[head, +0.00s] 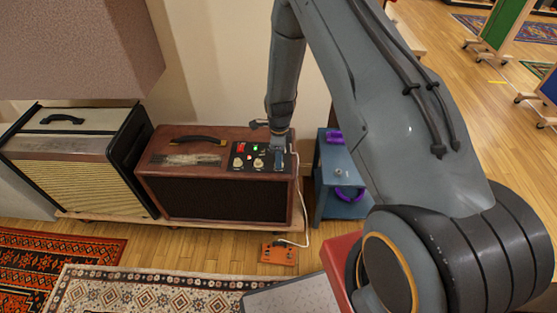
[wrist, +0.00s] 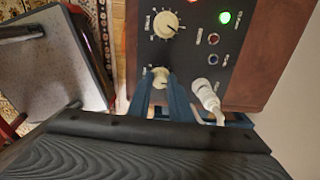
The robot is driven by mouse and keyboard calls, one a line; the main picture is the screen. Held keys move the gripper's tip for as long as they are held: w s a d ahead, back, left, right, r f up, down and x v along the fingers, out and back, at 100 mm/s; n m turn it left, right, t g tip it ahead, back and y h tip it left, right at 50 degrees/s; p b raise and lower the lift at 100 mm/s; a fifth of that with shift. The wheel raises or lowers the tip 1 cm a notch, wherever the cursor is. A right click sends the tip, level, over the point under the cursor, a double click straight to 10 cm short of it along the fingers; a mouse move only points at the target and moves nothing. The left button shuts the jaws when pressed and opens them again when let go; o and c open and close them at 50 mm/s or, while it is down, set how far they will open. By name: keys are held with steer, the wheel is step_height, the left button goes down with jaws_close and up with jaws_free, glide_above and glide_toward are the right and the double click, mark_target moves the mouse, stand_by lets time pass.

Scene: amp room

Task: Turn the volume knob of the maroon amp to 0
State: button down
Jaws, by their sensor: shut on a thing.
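The maroon amp (head: 222,196) stands against the wall, with a black control panel (head: 239,168) at the right end of its top. In the wrist view, two cream knobs sit on the panel: an upper one (wrist: 165,24) and a lower one (wrist: 160,72). The fingers of my gripper (wrist: 159,88) are on either side of the lower knob and shut on it. The fingers hide part of this knob and its scale. The labels are too small to read surely. In the head view, my gripper (head: 279,152) is over the right part of the panel.
A white plug (wrist: 206,95) with a cable is beside the right finger. A green light (wrist: 224,17) glows on the panel. A cream-and-black amp (head: 80,165) stands to the left. A blue cabinet (head: 325,190) is on the right. An orange pedal (head: 278,254) lies on the floor.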

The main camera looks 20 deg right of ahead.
steer(key=n+b, duration=0.1)
steer(key=n, duration=0.6)
steer(key=shift+w, duration=0.1)
steer(key=n+b, duration=0.1)
steer(key=n, duration=0.6)
steer(key=shift+n+b, duration=0.3)
steer(key=n, duration=0.6)
steer(key=shift+b, duration=0.3)
steer(key=n, duration=0.6)
steer(key=shift+r+n, duration=0.1)
steer(key=shift+n, duration=0.2)
steer(key=c, duration=1.6)
jaws_free()
